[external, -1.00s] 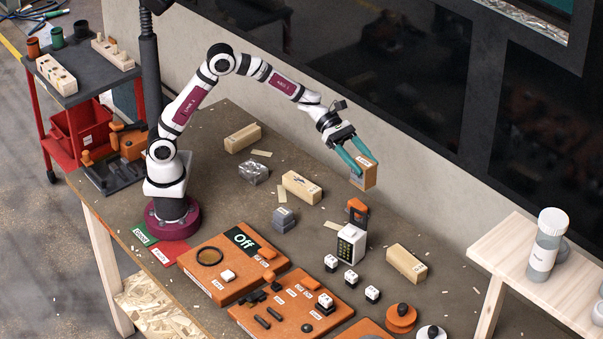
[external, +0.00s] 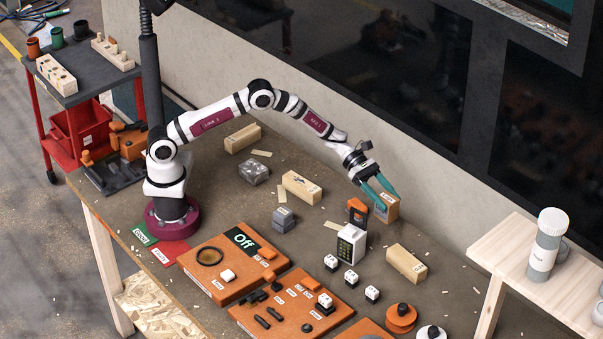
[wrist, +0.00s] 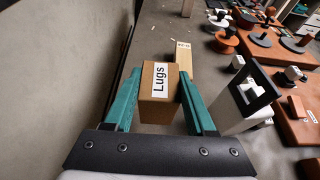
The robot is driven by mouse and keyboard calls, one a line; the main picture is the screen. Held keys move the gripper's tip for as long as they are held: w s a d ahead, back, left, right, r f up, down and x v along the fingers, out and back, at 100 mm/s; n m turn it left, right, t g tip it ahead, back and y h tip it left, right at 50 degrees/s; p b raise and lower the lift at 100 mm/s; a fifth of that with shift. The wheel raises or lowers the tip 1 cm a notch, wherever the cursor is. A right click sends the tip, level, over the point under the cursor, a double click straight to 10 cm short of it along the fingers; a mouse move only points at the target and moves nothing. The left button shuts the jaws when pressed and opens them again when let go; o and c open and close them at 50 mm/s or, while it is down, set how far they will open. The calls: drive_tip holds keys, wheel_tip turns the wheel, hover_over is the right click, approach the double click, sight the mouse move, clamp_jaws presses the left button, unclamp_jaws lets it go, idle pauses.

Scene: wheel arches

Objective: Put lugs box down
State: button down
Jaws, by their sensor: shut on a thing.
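The lugs box is a small brown box (wrist: 158,105) with a white label reading "Lugs" on top. In the wrist view it sits between the two teal fingers of my gripper (wrist: 162,100), which is shut on it. In the external view the box (external: 387,208) is at the fingertips of my gripper (external: 379,195), low over the far right part of the table. I cannot tell whether its underside touches the tabletop.
A pale wooden block (external: 406,263) lies to the right, and another (external: 301,187) to the left. Orange boards (external: 235,262) cover the front.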

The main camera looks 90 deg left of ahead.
sight(384, 215)
wheel_tip(384, 215, down, 6)
drive_tip(key=shift+f, duration=0.15)
drive_tip(key=shift+f, duration=0.1)
drive_tip(key=shift+c, duration=1.1)
unclamp_jaws()
